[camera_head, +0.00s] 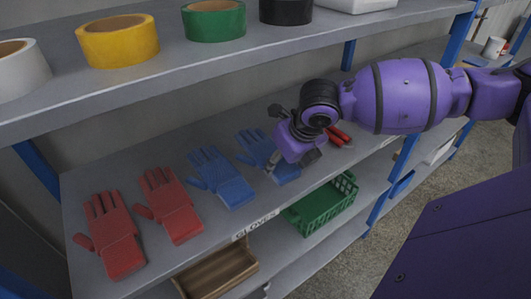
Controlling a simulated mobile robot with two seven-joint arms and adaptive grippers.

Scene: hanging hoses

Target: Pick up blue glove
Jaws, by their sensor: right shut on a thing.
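Two blue gloves lie on the middle shelf. The left one (222,178) is in full view, flat, fingers toward the back. The right blue glove (256,147) is partly hidden under my right gripper (289,163). My right arm comes in from the right, and its gripper points down at this glove, shut on it near the palm and cuff. The glove still looks close to the shelf surface; whether it is lifted cannot be told. My left gripper is out of view.
Two red gloves (113,236) lie left on the shelf. A red-handled object (340,137) lies behind my right gripper. Tape rolls (117,41) stand on the upper shelf, which overhangs the back. Below are a green crate (322,207) and a brown box (218,268).

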